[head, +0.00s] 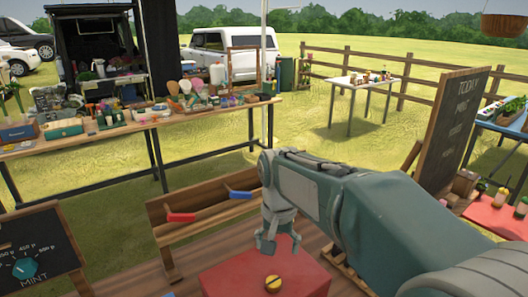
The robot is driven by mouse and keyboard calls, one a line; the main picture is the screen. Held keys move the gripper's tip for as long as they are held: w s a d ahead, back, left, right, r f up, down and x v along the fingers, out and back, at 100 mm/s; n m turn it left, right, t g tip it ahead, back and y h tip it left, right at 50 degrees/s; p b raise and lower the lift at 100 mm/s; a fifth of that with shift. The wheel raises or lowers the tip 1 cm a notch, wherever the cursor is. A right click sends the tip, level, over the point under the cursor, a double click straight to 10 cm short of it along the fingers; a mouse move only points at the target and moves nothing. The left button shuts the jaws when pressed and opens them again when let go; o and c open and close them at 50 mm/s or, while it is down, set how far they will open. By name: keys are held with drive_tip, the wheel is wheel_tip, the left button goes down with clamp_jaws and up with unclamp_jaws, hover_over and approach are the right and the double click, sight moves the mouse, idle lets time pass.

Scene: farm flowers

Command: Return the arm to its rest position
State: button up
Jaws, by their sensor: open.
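My arm reaches in from the lower right of the head view, bent down at its far end. My gripper (278,243) hangs from it, pointing down, with its fingers apart and nothing seen between them. Below it stands a red-topped table or box (238,280). A small round yellow item with a dark band (273,283) sits on the red top, just below the fingertips and apart from them as far as I can tell.
A wooden trough rack (187,223) with red and blue handled tools stands left of my gripper. A long table (75,146) full of goods runs behind. A chalkboard (455,125) and red table (495,212) stand right.

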drive_tip(key=s+d+n+t, duration=0.1)
drive_tip(key=s+d+t, duration=0.1)
drive_tip(key=s+d, duration=0.4)
drive_tip(key=s+d+r+n+t, duration=0.1)
drive_tip(key=s+d+t, duration=0.2)
drive_tip(key=s, duration=0.9)
drive_tip(key=d, duration=0.3)
drive_tip(key=shift+s, duration=0.2)
